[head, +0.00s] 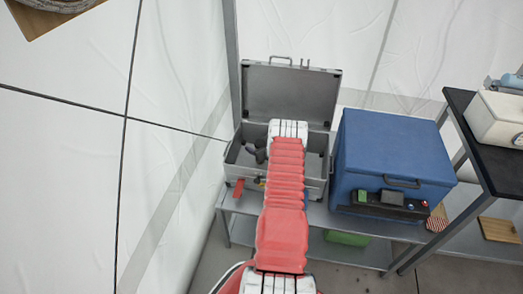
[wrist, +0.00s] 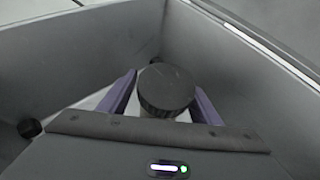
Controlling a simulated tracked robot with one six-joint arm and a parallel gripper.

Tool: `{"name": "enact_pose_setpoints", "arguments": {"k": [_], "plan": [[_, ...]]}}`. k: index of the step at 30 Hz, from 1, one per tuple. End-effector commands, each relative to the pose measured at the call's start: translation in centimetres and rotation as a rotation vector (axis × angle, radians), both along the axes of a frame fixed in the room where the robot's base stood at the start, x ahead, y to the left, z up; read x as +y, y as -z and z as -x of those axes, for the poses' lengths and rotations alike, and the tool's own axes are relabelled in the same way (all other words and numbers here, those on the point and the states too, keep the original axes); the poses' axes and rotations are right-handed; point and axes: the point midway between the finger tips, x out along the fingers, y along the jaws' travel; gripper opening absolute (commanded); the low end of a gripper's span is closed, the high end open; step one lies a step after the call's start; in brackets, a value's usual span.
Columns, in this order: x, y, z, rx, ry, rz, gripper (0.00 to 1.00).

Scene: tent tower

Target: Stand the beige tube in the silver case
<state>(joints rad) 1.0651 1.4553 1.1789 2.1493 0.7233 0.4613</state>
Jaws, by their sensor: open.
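The silver case (head: 290,92) stands open on the low bench in the head view, its lid raised at the back. My arm reaches down into it, and my gripper is mostly hidden there. In the wrist view, the case's grey inner walls (wrist: 75,62) surround my gripper (wrist: 165,84). Its two purple fingers are open, one on each side of a tube (wrist: 167,86) with a dark round cap. The tube looks upright inside the case near a corner. Only a little of its pale body shows below the cap; its foot is hidden. Whether the fingers touch it I cannot tell.
A blue box (head: 392,150) with a handle and small controls stands close right of the case. A dark-topped table (head: 470,125) bears a white container (head: 497,118) farther right. The white tent wall (head: 180,110) is close on the left. A small dark knob (wrist: 30,127) shows inside the case.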

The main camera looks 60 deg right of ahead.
Motion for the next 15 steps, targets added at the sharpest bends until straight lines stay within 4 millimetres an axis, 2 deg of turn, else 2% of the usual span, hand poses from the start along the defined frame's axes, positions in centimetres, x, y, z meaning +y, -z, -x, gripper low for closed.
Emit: {"name": "enact_pose_setpoints", "arguments": {"k": [15], "plan": [[1.7, -2.6, 4.4, 0.000, 0.001, 0.000, 0.58]]}}
